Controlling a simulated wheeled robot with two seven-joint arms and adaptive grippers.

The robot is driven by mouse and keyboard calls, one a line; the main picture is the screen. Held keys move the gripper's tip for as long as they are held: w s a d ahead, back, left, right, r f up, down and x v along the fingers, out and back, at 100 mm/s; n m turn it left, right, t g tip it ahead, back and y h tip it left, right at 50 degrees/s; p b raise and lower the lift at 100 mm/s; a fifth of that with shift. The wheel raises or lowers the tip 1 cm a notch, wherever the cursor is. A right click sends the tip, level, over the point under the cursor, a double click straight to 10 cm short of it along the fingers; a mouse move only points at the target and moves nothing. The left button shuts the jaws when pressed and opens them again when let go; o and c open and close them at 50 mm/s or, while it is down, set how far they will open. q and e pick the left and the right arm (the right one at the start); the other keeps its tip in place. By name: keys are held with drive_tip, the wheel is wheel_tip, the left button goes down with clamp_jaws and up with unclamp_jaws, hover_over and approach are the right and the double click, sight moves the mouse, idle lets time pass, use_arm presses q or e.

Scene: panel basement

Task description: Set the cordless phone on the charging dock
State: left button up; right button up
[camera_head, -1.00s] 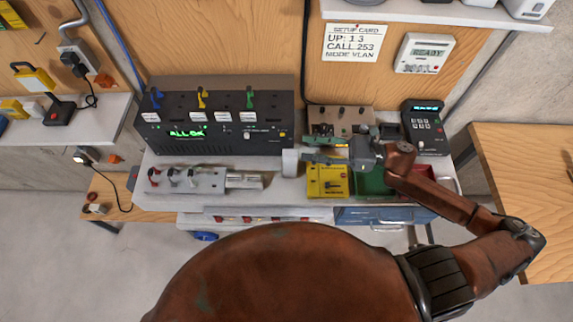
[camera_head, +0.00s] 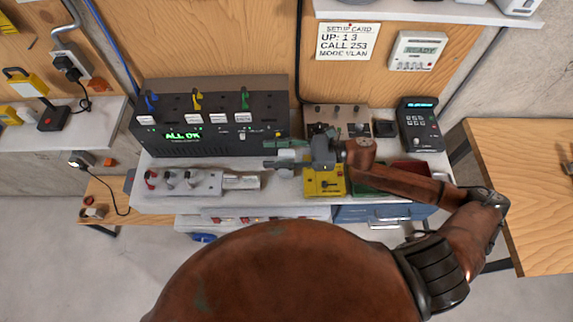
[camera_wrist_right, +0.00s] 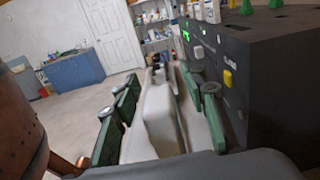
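My right gripper (camera_head: 288,156) reaches left over the workbench, low near its top, with its green fingers pointing left. It is open; in the right wrist view its fingers (camera_wrist_right: 160,112) stand on either side of a pale, block-like thing (camera_wrist_right: 160,118), with a gap showing at the left. That pale thing, partly hidden by the fingers in the head view, may be the cordless phone; I cannot tell for sure. A small black holder (camera_head: 385,129) at the back right may be the charging dock. My left gripper is not in view.
A black console (camera_head: 215,140) stands just behind the gripper. A switch strip (camera_head: 180,182) lies front left and a yellow box (camera_head: 324,184) sits under my right wrist. A black keypad unit (camera_head: 420,125) stands at the right.

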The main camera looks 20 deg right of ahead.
drive_tip(key=shift+x, duration=0.8)
clamp_jaws()
